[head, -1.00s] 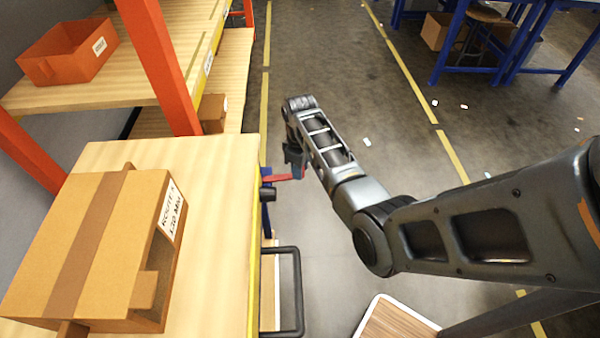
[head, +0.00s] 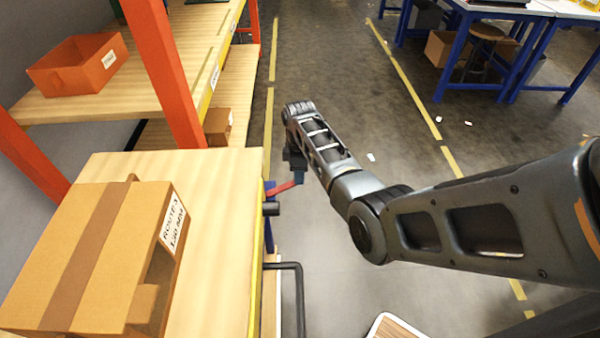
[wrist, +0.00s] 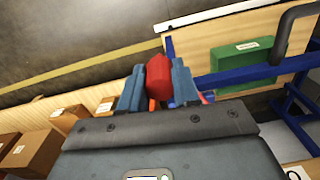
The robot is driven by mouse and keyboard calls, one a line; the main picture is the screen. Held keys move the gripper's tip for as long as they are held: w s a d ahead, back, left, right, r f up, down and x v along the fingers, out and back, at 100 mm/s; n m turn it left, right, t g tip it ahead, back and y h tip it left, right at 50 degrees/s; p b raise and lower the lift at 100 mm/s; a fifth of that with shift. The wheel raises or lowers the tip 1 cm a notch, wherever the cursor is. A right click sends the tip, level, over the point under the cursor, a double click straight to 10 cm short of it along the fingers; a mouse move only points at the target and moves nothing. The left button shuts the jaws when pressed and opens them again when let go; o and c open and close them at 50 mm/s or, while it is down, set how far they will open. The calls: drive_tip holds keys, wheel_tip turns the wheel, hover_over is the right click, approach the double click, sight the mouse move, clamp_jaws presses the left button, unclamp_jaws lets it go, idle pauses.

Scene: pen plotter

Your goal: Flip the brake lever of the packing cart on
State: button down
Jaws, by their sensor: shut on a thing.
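The red brake lever (head: 282,188) sticks out to the right from the cart's blue post (head: 269,240), beside the wooden top. Its outer end is tilted a little upward in the head view. My gripper (head: 299,180) is at that outer end, its fingers partly hidden under my arm. In the wrist view, the red lever end (wrist: 158,77) sits between my two blue-grey fingers, which are shut on it. The packing cart (head: 225,180) has a light wooden top with a yellow edge and a black handle (head: 298,305).
A green bin (wrist: 242,54) shows in the wrist view. The floor right of the cart is mostly clear.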

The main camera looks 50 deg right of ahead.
drive_tip(key=shift+w, duration=0.15)
drive_tip(key=c, duration=0.8)
unclamp_jaws()
drive_tip(key=shift+r, duration=3.95)
